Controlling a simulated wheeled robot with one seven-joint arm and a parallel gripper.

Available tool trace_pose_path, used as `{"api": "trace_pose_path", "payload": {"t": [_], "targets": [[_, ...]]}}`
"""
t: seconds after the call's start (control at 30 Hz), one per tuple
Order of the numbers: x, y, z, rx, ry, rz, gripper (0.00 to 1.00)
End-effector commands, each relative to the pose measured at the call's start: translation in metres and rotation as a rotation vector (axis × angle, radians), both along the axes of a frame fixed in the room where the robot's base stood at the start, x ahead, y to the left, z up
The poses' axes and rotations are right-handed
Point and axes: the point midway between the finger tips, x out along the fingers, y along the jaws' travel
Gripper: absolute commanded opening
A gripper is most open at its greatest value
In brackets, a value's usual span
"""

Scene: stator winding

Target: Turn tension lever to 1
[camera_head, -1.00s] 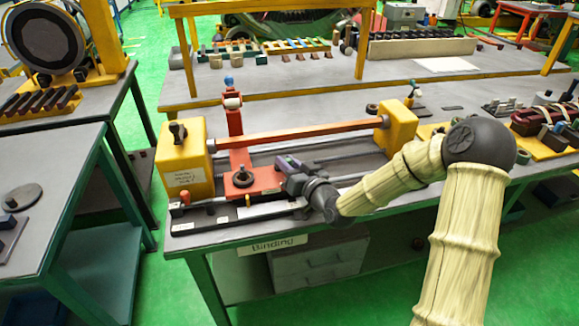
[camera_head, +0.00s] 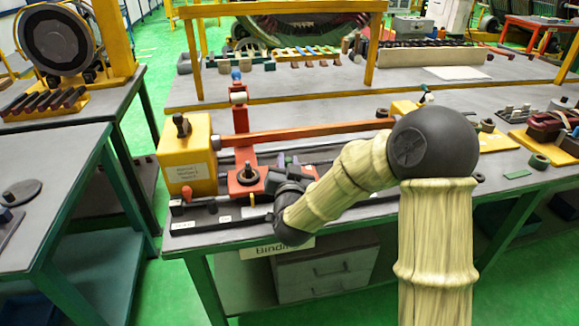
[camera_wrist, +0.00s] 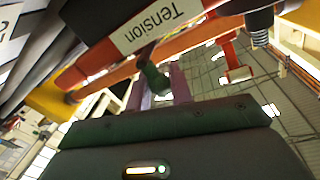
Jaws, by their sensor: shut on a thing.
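The binding machine's orange carriage (camera_head: 244,184) stands on the dark bed, with a black knob on top. Its white "Tension" label (camera_wrist: 157,25) shows upside down in the wrist view. Below it in that view, a small dark green lever (camera_wrist: 152,76) sticks out of the orange part. My gripper (camera_head: 270,181) is at the carriage's right side; its purple fingers (camera_wrist: 180,85) are around the lever, shut on it. The lever's exact setting and any scale numbers cannot be read. In the head view my wrist hides the lever.
A yellow headstock (camera_head: 187,160) stands left of the carriage, and an orange bar (camera_head: 300,133) runs behind it. A left table (camera_head: 50,190) is separated by a green floor gap.

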Motion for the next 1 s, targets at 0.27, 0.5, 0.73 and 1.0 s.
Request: {"api": "trace_pose_path", "payload": {"t": [0.27, 0.5, 0.73, 1.0], "targets": [[0.0, 0.001, 0.001, 0.0, -0.001, -0.009, 0.0], [0.0, 0.001, 0.001, 0.0, -0.003, -0.008, 0.37], [0.0, 0.001, 0.001, 0.0, -0.002, -0.008, 0.41], [-0.013, 0.0, 0.0, -0.002, -0.002, -0.006, 0.41]]}}
